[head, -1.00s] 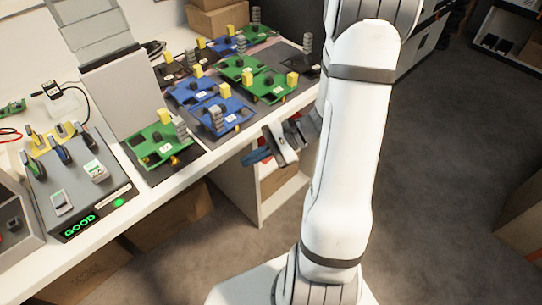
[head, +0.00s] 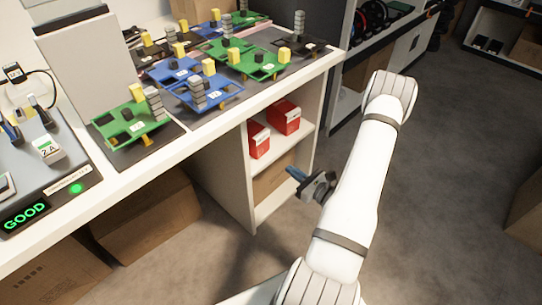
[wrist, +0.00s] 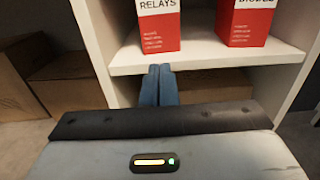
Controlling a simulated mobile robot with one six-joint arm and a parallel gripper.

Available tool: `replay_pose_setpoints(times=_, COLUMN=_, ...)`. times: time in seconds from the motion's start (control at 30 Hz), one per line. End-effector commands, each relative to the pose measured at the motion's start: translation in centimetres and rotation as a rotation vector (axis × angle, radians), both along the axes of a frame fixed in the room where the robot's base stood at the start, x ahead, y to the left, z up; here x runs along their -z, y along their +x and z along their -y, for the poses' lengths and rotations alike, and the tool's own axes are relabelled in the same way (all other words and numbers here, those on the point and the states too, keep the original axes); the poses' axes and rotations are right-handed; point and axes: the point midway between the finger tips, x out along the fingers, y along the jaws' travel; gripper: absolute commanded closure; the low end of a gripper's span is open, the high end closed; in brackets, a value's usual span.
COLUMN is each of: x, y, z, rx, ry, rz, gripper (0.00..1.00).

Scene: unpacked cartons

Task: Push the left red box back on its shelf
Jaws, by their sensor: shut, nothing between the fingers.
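The left red box (wrist: 160,32), with a white upper part labelled RELAYS, stands upright on the white shelf (wrist: 205,57). In the head view the left red box (head: 259,141) is partly hidden by the cabinet side, and the right one (head: 284,117) shows more fully. My gripper (wrist: 159,70) is shut and empty, its blue fingers pointing at the shelf edge below the left box. In the head view my gripper (head: 292,172) is outside the cabinet, apart from both boxes.
A cardboard box (head: 273,181) sits in the compartment below the shelf. White cabinet sides flank the opening. The worktop (head: 292,88) above holds several circuit boards. More cartons (head: 150,212) stand under the bench to the left. Open grey floor lies right of my arm.

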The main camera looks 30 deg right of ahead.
Motion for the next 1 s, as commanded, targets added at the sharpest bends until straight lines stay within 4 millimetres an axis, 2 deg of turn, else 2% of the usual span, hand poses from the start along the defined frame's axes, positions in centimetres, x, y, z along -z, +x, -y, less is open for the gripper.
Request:
replay_pose_setpoints(times=0.3, x=0.3, y=6.2, z=-2.4, rx=-0.010, ry=-0.003, rz=0.002, gripper=1.00)
replay_pose_setpoints(times=0.5, x=0.2, y=9.2, z=-3.5, rx=-0.007, ry=-0.003, rz=0.003, gripper=1.00)
replay_pose_setpoints(times=0.7, x=0.1, y=10.6, z=-4.0, rx=-0.006, ry=-0.002, rz=0.000, gripper=1.00)
replay_pose_setpoints(times=1.0, x=0.0, y=10.8, z=-4.0, rx=-0.005, ry=-0.002, rz=0.000, gripper=1.00)
